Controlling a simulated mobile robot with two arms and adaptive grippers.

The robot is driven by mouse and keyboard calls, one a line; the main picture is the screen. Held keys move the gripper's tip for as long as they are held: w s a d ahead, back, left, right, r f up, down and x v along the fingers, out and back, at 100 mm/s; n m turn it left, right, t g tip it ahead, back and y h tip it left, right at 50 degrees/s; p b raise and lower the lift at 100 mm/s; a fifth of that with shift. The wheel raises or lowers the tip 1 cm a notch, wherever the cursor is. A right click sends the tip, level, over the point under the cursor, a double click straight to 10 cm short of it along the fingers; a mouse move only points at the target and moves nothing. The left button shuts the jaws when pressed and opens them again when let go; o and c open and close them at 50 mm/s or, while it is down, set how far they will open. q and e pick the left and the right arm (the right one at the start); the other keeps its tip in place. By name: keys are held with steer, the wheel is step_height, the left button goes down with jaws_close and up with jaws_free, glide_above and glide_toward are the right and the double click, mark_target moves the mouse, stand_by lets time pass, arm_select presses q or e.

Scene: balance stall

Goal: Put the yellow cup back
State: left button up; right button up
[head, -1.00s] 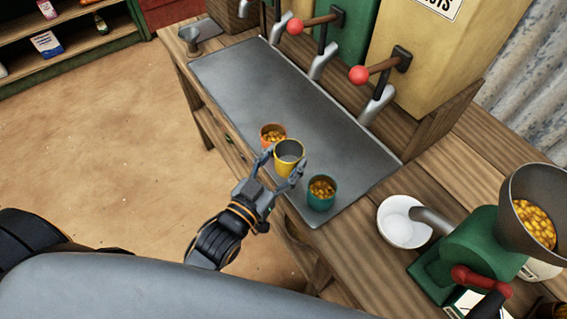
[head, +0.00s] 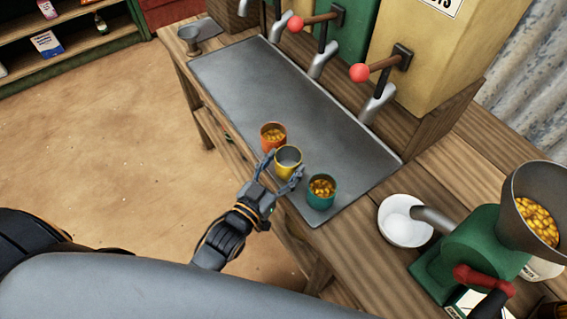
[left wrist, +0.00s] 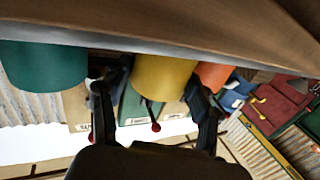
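The yellow cup (head: 288,167) stands upright at the near edge of the grey metal tray, between the orange cup and the green cup. Its inside looks grey and empty. My left gripper (head: 284,168) reaches in from the near side with one finger on each side of the cup. In the left wrist view the yellow cup (left wrist: 164,76) sits between the fingertips, which appear to touch its sides, and its base is at the tray edge. My right gripper is not in view.
The orange cup (head: 273,136) and green cup (head: 321,194), both holding yellow pieces, stand close on either side. Dispensers with red-knobbed levers (head: 360,73) line the back. A white bowl (head: 404,228) and green grinder (head: 470,250) stand right. The grey tray (head: 240,75) is clear at far left.

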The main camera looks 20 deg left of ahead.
arm_select(q)
steer(key=shift+o, duration=1.2)
steer(key=shift+r, duration=0.15)
steer(key=b+v, duration=0.1)
steer(key=v, duration=1.1)
